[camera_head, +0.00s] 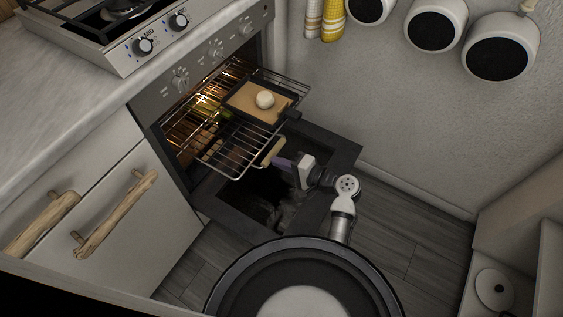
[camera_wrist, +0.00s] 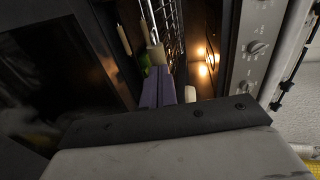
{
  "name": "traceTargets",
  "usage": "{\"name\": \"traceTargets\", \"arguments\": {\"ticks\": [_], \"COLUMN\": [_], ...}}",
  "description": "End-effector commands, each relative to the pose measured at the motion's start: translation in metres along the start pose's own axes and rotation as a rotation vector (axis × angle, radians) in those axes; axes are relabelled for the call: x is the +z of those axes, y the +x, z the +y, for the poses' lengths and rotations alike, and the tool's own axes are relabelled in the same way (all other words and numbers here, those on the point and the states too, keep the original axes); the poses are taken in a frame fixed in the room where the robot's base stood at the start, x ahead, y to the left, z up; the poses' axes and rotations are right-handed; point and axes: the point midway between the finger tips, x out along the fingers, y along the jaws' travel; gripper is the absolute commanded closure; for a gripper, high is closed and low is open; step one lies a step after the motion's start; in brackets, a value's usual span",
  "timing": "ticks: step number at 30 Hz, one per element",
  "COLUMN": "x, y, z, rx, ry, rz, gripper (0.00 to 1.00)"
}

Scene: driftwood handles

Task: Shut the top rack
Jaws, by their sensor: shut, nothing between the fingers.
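The top rack (camera_head: 246,156) is a wire oven rack that sticks out of the lit oven (camera_head: 187,127) over the lowered door. A dark tray (camera_head: 240,117) with a tan board (camera_head: 252,98) and a round pale item (camera_head: 265,99) sits on its far part. My gripper (camera_head: 279,161) is at the rack's front edge, by a tan block (camera_head: 273,151); I cannot tell if they touch. In the wrist view my purple fingers (camera_wrist: 157,72) are together, with a tan piece (camera_wrist: 156,53) and the rack's wires (camera_wrist: 165,20) just beyond the tips.
The open oven door (camera_head: 343,157) lies flat below my arm. Cabinets with driftwood handles (camera_head: 116,213) stand at the left. A wall with hanging pans (camera_head: 436,27) is at the right. Dark floor (camera_head: 405,216) is clear at the right. A stove (camera_head: 120,30) is above the oven.

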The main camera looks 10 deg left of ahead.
Motion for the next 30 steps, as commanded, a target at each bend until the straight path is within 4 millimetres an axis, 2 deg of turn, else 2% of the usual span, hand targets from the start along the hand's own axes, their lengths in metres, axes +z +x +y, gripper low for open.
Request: {"name": "traceTargets", "arguments": {"ticks": [5, 8, 24, 30], "x": [0.000, 0.000, 0.000, 0.000], "y": [0.019, 0.037, 0.182, 0.230], "z": [-0.005, -0.009, -0.035, -0.044], "rx": [-0.003, -0.003, -0.002, -0.002], "ry": [-0.001, -0.001, -0.001, -0.001], "rz": [0.000, -0.001, -0.002, -0.001], "gripper": [1.00, 1.00, 1.00, 1.00]}}
